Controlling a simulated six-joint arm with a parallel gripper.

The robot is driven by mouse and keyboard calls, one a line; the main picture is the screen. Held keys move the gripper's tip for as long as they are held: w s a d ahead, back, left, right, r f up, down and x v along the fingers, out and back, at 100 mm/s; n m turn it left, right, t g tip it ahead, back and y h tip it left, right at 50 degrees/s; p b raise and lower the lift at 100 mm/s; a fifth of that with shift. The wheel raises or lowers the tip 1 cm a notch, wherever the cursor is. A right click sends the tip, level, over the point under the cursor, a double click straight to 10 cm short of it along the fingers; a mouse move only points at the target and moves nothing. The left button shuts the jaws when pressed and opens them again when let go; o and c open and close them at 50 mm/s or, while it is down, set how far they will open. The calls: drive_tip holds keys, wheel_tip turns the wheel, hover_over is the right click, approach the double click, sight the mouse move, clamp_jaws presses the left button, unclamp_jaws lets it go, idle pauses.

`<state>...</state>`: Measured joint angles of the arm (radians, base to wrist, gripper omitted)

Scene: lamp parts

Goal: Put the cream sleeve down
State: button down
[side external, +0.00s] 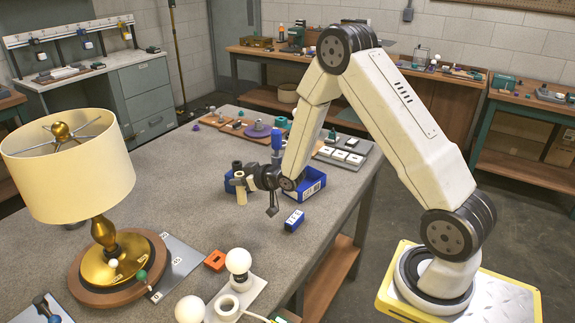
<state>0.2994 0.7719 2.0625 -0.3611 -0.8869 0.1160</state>
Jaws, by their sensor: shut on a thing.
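The cream sleeve (241,193) is a small pale upright cylinder near the middle of the grey workbench. My gripper (246,181) reaches in from the right at bench height and is shut on the sleeve. The dark jaws cover part of the sleeve's right side. I cannot tell whether the sleeve's lower end touches the bench.
A lamp (70,170) stands at left. An orange square piece (215,260) and a white bulb (238,261) are in front. Bench left of the sleeve is clear.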

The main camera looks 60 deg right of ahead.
drive_tip(key=shift+f, duration=1.45)
drive_tip(key=shift+f, duration=0.15)
drive_tip(key=shift+f, duration=1.65)
drive_tip(key=shift+c, duration=2)
unclamp_jaws()
drive_tip(key=shift+f, duration=0.1)
drive_tip(key=v, duration=1.2)
drive_tip(key=shift+r, duration=0.2)
